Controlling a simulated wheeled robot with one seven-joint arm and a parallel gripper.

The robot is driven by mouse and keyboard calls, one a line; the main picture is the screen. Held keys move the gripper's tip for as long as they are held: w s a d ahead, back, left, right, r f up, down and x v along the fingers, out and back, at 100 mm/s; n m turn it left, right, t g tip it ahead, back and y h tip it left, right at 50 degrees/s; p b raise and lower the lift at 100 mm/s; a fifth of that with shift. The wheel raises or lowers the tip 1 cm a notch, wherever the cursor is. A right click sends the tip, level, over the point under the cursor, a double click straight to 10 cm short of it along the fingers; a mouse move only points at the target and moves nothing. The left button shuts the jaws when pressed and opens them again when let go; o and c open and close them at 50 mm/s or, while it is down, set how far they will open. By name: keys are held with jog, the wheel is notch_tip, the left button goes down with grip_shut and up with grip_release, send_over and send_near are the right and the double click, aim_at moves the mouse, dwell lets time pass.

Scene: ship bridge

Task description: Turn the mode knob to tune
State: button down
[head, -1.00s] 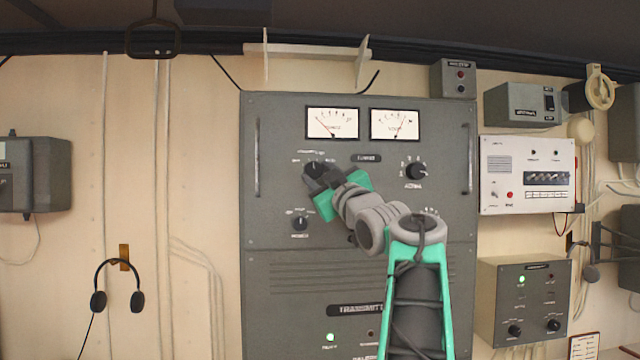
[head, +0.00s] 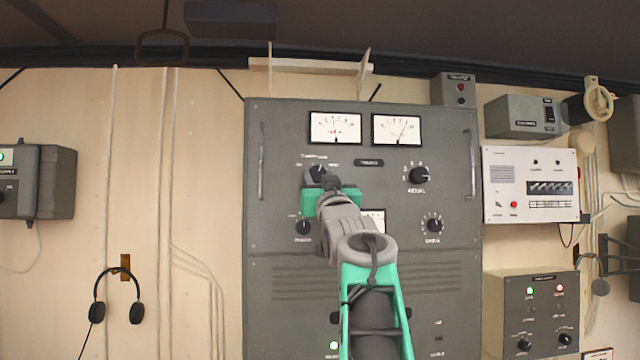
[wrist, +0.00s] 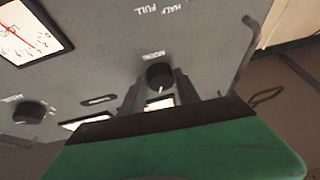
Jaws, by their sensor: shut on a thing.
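The upper-left knob (head: 317,172) on the large grey panel is black and round, with small position labels around its top that are too small to read in the head view. My gripper (head: 319,182) reaches it from below, its dark fingers shut on it. In the wrist view a black knob (wrist: 160,75) with a white pointer line sits between the two fingers (wrist: 155,88). The pointer is toward the bottom of that picture. The words HALF and FULL show near the top edge there. The fingers hide part of the knob's surroundings.
Two meters (head: 335,127) are above the knob. Another black knob (head: 304,227) is close below left, and one (head: 419,175) is to the right. A metal handle (head: 262,160) sticks out at the panel's left. A headset (head: 117,295) hangs on the wall.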

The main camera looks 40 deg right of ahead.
jog(key=shift+r, duration=0.1)
jog(key=c, duration=0.9)
grip_release()
jog(key=shift+s+a+f+b, duration=0.15)
jog(key=shift+s+f+b, duration=0.1)
jog(key=shift+f+b, duration=0.1)
jog(key=b+v, duration=0.3)
jog(key=v, duration=0.4)
jog(key=shift+b, duration=0.3)
